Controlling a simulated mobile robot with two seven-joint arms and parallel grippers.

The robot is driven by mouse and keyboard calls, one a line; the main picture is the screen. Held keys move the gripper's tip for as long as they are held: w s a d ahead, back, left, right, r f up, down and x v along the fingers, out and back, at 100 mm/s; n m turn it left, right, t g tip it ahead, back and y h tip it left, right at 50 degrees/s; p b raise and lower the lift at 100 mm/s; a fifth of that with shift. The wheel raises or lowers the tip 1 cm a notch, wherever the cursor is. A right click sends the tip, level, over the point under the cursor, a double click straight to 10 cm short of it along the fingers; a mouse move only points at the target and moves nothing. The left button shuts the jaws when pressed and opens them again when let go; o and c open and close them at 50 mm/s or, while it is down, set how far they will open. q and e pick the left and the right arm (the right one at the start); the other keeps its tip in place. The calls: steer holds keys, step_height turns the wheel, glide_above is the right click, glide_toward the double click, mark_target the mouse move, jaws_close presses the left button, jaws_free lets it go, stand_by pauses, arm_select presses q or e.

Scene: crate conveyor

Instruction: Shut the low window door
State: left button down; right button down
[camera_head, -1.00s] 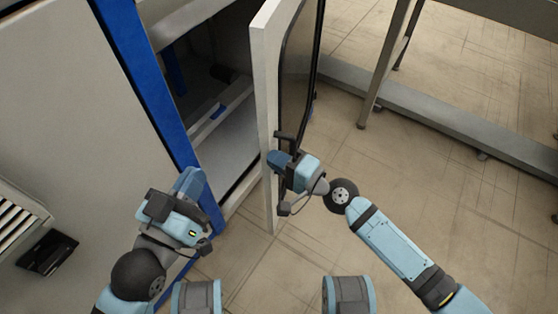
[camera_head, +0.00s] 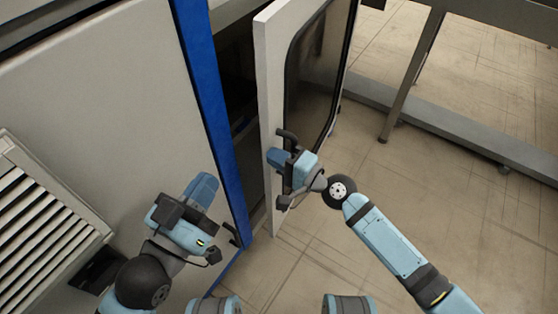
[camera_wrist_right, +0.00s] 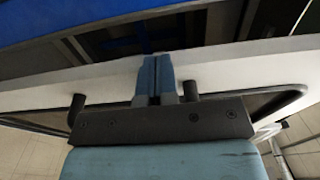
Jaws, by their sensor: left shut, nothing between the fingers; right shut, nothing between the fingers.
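The low window door (camera_head: 318,75) is a pale panel with a dark window in a black rounded frame. It stands partly open, with a narrow dark gap between its edge and the blue post (camera_head: 213,120) of the cabinet. My right gripper (camera_head: 274,159) is shut and empty, its fingertips at the door's white edge on the window side. In the right wrist view the closed blue fingers (camera_wrist_right: 155,72) overlap the white door edge (camera_wrist_right: 225,72); whether they press on it I cannot tell. My left gripper (camera_head: 203,186) is shut and empty, in front of the grey cabinet panel left of the post.
A louvred vent box (camera_head: 45,225) juts out at the lower left, near my left arm. A grey metal frame with a leg (camera_head: 412,75) and a low beam stands at the right. The tiled floor (camera_head: 420,200) between is clear.

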arm_select(q)
steer(key=shift+a+f, duration=0.15)
steer(key=shift+a, duration=0.3)
arm_select(e)
steer(key=shift+w+a, duration=0.2)
steer(key=shift+a, duration=0.3)
